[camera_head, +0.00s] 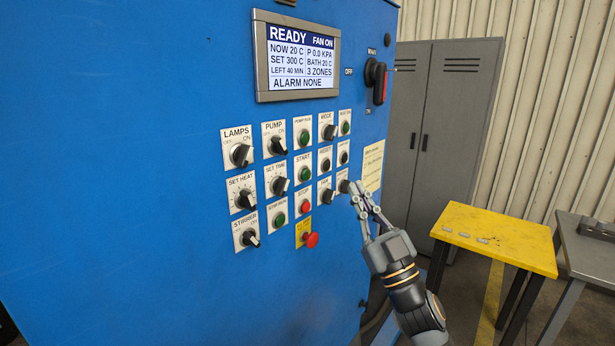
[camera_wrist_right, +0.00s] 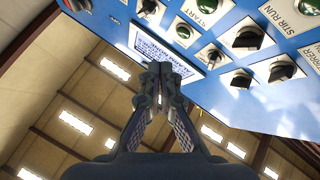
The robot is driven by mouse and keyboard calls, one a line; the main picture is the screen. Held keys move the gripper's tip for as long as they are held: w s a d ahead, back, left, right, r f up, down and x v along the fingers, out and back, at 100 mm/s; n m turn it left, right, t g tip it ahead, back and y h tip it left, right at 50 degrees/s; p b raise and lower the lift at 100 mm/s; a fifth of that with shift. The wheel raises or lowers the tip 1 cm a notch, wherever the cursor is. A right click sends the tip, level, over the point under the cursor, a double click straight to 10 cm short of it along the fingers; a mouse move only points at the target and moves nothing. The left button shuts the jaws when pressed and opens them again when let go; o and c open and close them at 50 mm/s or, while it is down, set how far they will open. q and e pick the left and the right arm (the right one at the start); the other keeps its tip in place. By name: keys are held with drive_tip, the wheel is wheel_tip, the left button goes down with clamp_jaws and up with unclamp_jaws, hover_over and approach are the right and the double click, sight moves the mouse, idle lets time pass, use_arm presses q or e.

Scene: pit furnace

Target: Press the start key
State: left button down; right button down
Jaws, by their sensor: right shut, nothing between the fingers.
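The start key (camera_head: 304,174) is a round green button under a START label, in the middle of the key rows on the blue panel. My right gripper (camera_head: 355,187) is shut and empty, to the right of and a little below the start key. Its fingertips point at the panel's right edge, close to the lower right controls; I cannot tell whether they touch. In the right wrist view the closed fingers (camera_wrist_right: 160,72) stand in front of the panel's edge. My left gripper is out of view.
The display (camera_head: 297,55) reads READY, FAN ON, ALARM NONE. A red stop button (camera_head: 305,207) and a red mushroom button (camera_head: 311,239) sit below the start key. A yellow table (camera_head: 495,235) and grey cabinet (camera_head: 440,130) stand at right.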

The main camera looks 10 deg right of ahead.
sight(306, 175)
drive_tip(key=shift+r, duration=0.1)
drive_tip(key=w+a+p, duration=0.5)
drive_tip(key=w+p, duration=0.1)
drive_tip(key=w, duration=0.1)
drive_tip(key=shift+a+p, duration=0.2)
drive_tip(key=shift+p, duration=0.1)
idle(0.3)
idle(0.3)
idle(1.0)
drive_tip(key=shift+w+a, duration=0.3)
drive_tip(key=shift+w, duration=0.05)
